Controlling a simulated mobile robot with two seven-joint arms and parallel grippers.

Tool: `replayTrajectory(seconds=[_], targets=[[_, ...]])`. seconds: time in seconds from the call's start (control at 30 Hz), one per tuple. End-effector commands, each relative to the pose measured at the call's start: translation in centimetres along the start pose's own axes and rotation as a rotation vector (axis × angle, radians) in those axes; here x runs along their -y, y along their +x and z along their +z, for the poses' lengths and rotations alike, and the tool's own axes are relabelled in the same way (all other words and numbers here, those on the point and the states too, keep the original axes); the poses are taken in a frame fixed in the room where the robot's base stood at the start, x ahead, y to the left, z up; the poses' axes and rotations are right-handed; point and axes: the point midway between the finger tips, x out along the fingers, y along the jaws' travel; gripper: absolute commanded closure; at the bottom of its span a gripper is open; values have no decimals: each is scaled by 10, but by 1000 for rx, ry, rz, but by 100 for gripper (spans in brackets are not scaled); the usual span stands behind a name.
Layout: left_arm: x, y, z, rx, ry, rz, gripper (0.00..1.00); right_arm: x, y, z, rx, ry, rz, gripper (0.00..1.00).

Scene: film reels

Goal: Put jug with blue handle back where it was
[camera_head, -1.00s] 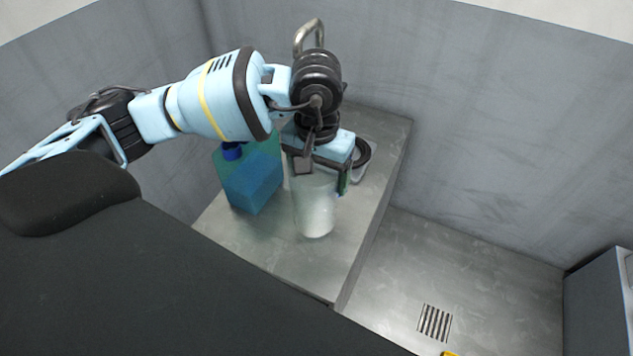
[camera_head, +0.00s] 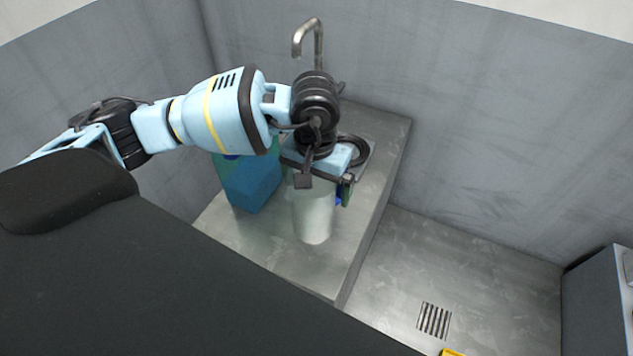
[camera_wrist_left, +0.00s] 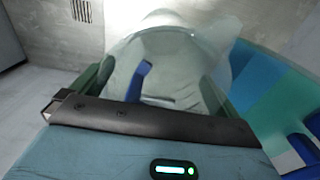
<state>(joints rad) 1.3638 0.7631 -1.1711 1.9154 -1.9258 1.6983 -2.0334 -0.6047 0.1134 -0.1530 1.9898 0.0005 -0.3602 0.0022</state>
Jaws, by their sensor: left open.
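The jug with the blue handle (camera_head: 313,217) is translucent and whitish. It stands upright on the grey metal counter (camera_head: 300,268), below my left gripper (camera_head: 325,187). The gripper points down and is open, with its fingers on either side of the jug's upper part. In the left wrist view the jug (camera_wrist_left: 178,52) fills the space between the gripper's fingers (camera_wrist_left: 158,82), and its blue handle (camera_wrist_left: 138,80) shows there. In the head view only a bit of blue shows by the right finger. Whether the fingers touch the jug I cannot tell. My right gripper is out of view.
A blue-green container (camera_head: 252,183) stands close to the left of the jug, partly hidden by my arm. A metal tap (camera_head: 318,45) and a dark ring (camera_head: 355,150) are behind the gripper. The counter's right edge drops to a floor with a drain grate (camera_head: 433,320).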

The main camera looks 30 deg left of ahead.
Motion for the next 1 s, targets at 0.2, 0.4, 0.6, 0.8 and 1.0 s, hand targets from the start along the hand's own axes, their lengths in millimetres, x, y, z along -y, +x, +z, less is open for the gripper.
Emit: replayTrajectory(seconds=[0.2, 0.4, 0.6, 0.8, 1.0], targets=[[0, -18, -1, -4, 0, 1, 0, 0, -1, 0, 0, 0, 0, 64], [0, -56, -1, -5, 1, 2, 0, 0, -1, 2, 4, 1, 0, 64], [0, -94, -1, -4, 1, 1, 0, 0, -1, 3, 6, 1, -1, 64], [0, -117, 0, -1, 0, 0, 0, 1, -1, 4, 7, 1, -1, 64], [0, -124, 0, 0, 0, 0, 0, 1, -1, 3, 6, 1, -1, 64]])
